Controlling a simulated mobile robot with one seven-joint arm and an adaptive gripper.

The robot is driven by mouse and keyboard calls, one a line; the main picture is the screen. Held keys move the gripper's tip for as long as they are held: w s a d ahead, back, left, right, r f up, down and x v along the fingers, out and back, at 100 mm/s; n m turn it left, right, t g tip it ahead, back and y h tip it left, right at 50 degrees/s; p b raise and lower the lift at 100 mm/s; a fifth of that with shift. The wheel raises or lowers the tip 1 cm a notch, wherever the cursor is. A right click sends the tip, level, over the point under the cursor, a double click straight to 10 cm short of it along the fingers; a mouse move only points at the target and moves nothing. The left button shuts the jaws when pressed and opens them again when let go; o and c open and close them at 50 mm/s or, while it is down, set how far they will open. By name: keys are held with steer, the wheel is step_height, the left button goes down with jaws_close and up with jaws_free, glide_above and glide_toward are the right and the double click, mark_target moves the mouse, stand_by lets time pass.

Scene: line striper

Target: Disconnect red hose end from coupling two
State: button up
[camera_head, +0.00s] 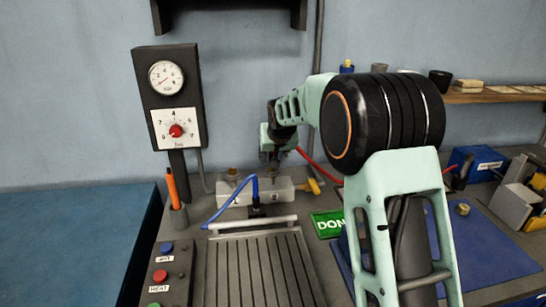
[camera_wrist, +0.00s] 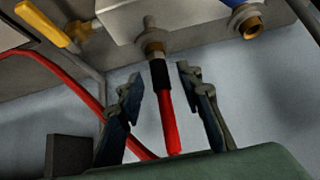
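The red hose end (camera_wrist: 168,112) has a black sleeve and is seated on a brass coupling (camera_wrist: 152,42) of the pale manifold block (camera_wrist: 118,18). The red hose (camera_head: 318,168) also shows right of my gripper in the head view. My gripper (camera_wrist: 160,76) is open, with one finger on each side of the hose end. Gaps show between both fingers and the hose. In the head view my gripper (camera_head: 273,158) is above the block (camera_head: 262,192) and hides the hose end. No coupling number is readable.
A yellow-handled valve (camera_head: 313,186) is at the block's right end. A blue hose (camera_head: 232,202) runs in front of the block. A gauge panel (camera_head: 172,98) stands left, with an orange pen (camera_head: 172,186) in a holder. A green sign (camera_head: 328,223) lies right of the ribbed plate (camera_head: 262,268).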

jaws_close()
steer(key=shift+w+r, duration=0.1)
steer(key=shift+r, duration=0.25)
steer(key=shift+r+p, duration=0.25)
steer(key=shift+p, duration=0.05)
steer(key=shift+r, duration=0.15)
step_height(320, 180, up, 4)
steer(key=shift+f+p, duration=0.15)
steer(key=shift+p, duration=1)
